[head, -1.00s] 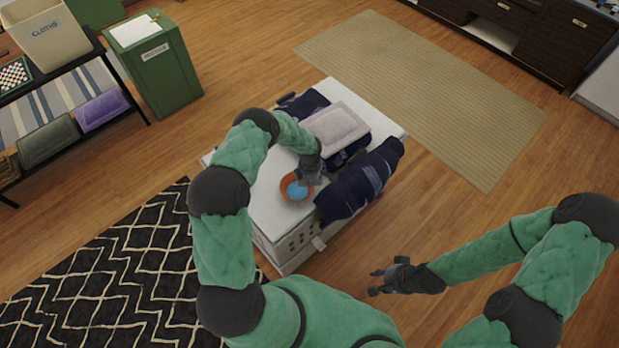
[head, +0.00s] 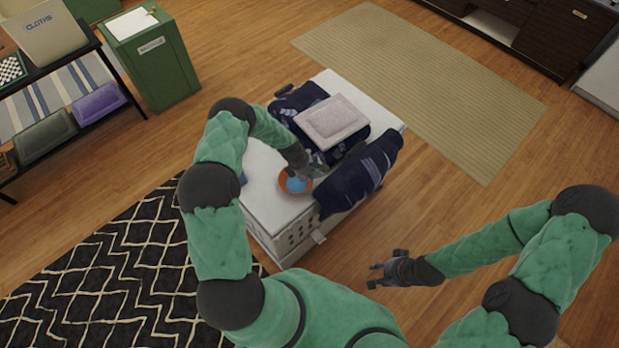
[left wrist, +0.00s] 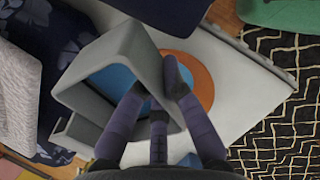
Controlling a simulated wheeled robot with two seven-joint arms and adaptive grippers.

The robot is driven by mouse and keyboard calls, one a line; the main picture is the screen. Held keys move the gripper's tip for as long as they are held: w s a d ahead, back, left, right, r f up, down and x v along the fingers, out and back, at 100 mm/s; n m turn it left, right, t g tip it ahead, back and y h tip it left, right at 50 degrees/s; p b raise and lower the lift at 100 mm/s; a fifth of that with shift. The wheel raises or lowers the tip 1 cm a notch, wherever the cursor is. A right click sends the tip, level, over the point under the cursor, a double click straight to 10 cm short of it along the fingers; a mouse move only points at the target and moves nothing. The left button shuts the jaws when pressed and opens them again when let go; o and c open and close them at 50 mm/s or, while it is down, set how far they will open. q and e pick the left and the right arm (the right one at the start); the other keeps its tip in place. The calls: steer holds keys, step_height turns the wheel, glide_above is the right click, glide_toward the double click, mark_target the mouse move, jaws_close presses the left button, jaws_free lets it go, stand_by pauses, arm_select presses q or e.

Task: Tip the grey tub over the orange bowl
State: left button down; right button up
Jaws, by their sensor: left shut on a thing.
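The orange bowl (head: 284,187) stands on the white top of a low cabinet, with a round blue area showing inside it. In the left wrist view, part of the bowl (left wrist: 204,78) shows beyond the grey tub (left wrist: 88,92). My left gripper (left wrist: 160,100) is shut on the tub, which is tilted beside or above the bowl. Blue shows through the tub's opening; I cannot tell whether it is contents or lining. In the head view my left gripper (head: 310,172) hides most of the tub. My right gripper (head: 378,274) is open and empty, away from the cabinet.
Dark blue folded cloth (head: 362,178) lies right of the bowl, and a pale cushion (head: 332,122) lies behind on more dark cloth. The white cabinet top (head: 268,205) is clear at front left. A green bin (head: 152,62) and shelf stand far left.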

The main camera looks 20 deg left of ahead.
arm_select(q)
steer(key=shift+r+t+h+b, duration=0.45)
steer(key=shift+h+b, duration=0.4)
steer(key=shift+b, duration=2.55)
steer(key=shift+r+t+h+b, duration=0.35)
steer(key=shift+t+h+b, duration=0.35)
steer(key=shift+b, duration=2.65)
steer(key=shift+r+h, duration=0.1)
steer(key=shift+h, duration=0.15)
steer(key=shift+r, duration=0.2)
